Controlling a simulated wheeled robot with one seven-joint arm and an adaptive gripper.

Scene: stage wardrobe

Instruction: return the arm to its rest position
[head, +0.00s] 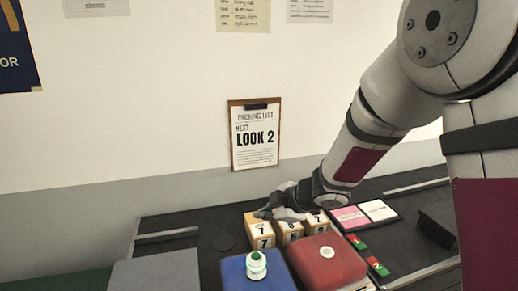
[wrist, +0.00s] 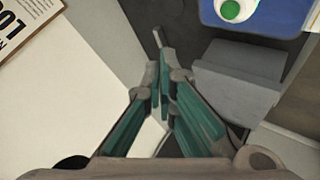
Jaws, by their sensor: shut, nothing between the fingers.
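My arm (head: 370,120) reaches in from the upper right of the head view. My gripper (head: 268,212) is at the arm's lower end, over or just in front of the wooden number blocks (head: 262,234), partly covering them; I cannot tell whether it touches them. In the wrist view my gripper (wrist: 162,60) shows its teal-lined fingers drawn together, with nothing held between them.
A blue box (head: 235,272) with a green-topped white knob (head: 256,264) and a red box (head: 340,262) stand in front. A grey box (head: 155,272) is at left. Pink-and-white cards (head: 350,217) lie at right. A clipboard (head: 255,158) hangs on the wall behind.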

